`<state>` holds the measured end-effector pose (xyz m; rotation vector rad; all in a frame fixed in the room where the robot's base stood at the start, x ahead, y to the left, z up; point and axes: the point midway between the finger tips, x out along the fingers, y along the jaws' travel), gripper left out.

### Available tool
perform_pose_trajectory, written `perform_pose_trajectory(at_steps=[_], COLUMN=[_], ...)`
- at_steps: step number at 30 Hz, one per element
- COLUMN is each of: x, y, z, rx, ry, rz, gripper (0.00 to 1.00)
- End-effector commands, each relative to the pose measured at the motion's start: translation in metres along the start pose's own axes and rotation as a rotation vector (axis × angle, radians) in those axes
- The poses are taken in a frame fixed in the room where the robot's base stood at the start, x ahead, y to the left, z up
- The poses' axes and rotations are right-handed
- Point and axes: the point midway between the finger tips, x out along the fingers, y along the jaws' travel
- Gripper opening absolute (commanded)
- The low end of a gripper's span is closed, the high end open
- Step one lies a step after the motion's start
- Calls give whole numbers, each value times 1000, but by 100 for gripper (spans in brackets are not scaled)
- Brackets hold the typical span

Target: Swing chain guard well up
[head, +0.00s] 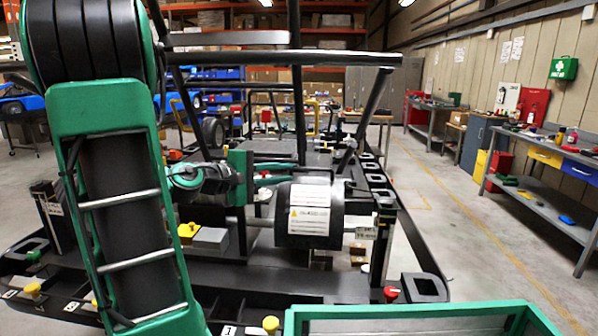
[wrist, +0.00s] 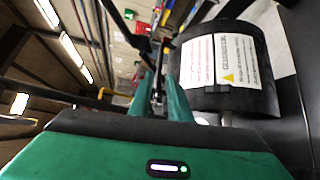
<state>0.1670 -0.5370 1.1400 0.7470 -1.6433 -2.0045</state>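The chain guard (head: 308,230) is a black curved cover with a white warning label, right of centre in the head view. It sits low over a shaft on the kart frame and also shows in the wrist view (wrist: 205,99). My gripper (head: 287,179) is at the guard's upper left in the head view. Its two green fingers (wrist: 160,92) point past the guard's side in the wrist view, with a gap between them. A thin dark part shows between or beyond the tips. I cannot tell whether they touch it.
The black kart frame (head: 270,275) surrounds the guard, with upright posts and bars above it. A red knob (head: 391,293) and yellow knobs (head: 271,324) stand on the near frame. A green-rimmed tray (head: 420,312) is in front. A workbench (head: 540,205) stands right, beyond clear floor.

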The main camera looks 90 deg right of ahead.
Motion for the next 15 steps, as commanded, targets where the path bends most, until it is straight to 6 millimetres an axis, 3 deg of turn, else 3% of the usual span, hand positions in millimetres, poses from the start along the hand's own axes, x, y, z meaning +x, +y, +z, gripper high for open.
perform_pose_trajectory(at_steps=[5, 15], x=[17, 72], y=[0, 0], z=[2, 2], rx=[2, 2], ry=[-6, -7], rz=[-1, -2], gripper=[17, 17])
